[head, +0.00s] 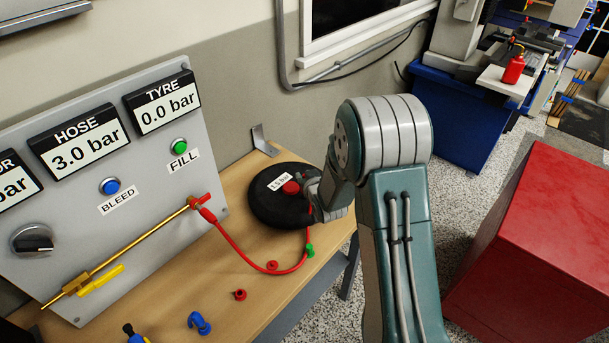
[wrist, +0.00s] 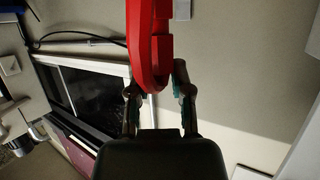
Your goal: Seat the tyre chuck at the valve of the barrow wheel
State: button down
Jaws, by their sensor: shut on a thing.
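The barrow wheel, a black tyre (head: 268,207) with a red hub (head: 291,188) and a "1.5 bar" label, lies flat on the bench. My gripper (head: 314,190) is at the wheel's right side, over its edge. In the wrist view my gripper (wrist: 158,84) is shut on a long red piece (wrist: 148,45), which looks like the tyre chuck. The red hose (head: 237,252) loops from the panel past a green part (head: 309,251) and up towards my gripper. The valve is not visible, so I cannot tell whether the chuck touches it.
The grey panel (head: 120,215) reads hose 3.0 bar and tyre 0.0 bar, with blue BLEED (head: 110,186) and green FILL (head: 180,146) buttons. A red fitting (head: 240,295) and a blue fitting (head: 200,323) lie on the bench (head: 240,240). A red cabinet (head: 540,240) stands right.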

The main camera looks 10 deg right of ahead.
jog(key=shift+f, duration=0.8)
jog(key=shift+c, duration=2.2)
grip_release()
jog(key=v, duration=1.1)
jog(key=shift+s+r, duration=0.2)
jog(key=shift+s, duration=0.15)
